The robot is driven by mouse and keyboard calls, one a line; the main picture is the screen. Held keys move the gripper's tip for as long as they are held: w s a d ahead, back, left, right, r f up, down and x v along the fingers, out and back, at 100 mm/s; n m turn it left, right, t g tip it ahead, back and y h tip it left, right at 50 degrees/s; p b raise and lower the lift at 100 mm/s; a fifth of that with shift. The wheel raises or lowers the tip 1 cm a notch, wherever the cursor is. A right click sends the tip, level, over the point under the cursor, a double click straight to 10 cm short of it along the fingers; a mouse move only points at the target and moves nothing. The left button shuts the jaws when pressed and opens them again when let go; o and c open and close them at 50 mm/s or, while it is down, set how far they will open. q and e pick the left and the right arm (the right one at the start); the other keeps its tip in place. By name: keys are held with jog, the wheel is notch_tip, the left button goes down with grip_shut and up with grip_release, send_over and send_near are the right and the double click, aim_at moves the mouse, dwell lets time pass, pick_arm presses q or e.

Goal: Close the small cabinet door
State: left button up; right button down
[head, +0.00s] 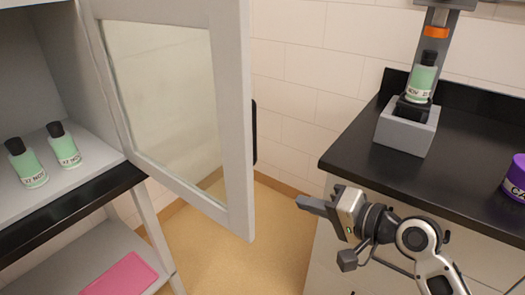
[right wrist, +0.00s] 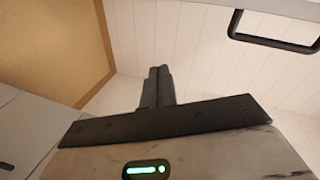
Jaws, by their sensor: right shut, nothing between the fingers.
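The small cabinet's door (head: 232,130) stands swung open in the head view, a light grey frame around a clear pane (head: 160,90). A black handle (head: 254,132) shows past its far right edge. The open cabinet (head: 85,95) is at the left, with its inside exposed. My right gripper (head: 303,203) is to the right of the door's lower corner, apart from it in the picture. Its fingers (right wrist: 158,85) are shut and empty in the right wrist view, where a black bar handle (right wrist: 270,44) shows at upper right. My left gripper is not in view.
Two green bottles (head: 27,165) (head: 64,147) stand on the cabinet shelf; a pink item (head: 120,276) lies below. At right, a black-topped counter (head: 465,150) bears a grey stand (head: 405,132) with a green bottle (head: 421,78) and a purple container (head: 515,180). Floor (head: 270,240) shows between cabinet and counter.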

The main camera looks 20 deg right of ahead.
notch_tip(320, 180, up, 13)
jog(key=s+g+y, duration=0.1)
jog(key=s+y, duration=0.2)
jog(key=y, duration=0.3)
pick_arm(q)
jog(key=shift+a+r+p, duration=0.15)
jog(key=shift+p, duration=0.55)
pick_arm(e)
jog(key=x, duration=1)
jog(key=shift+a, duration=0.4)
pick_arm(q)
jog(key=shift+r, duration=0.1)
pick_arm(e)
jog(key=shift+a, duration=0.1)
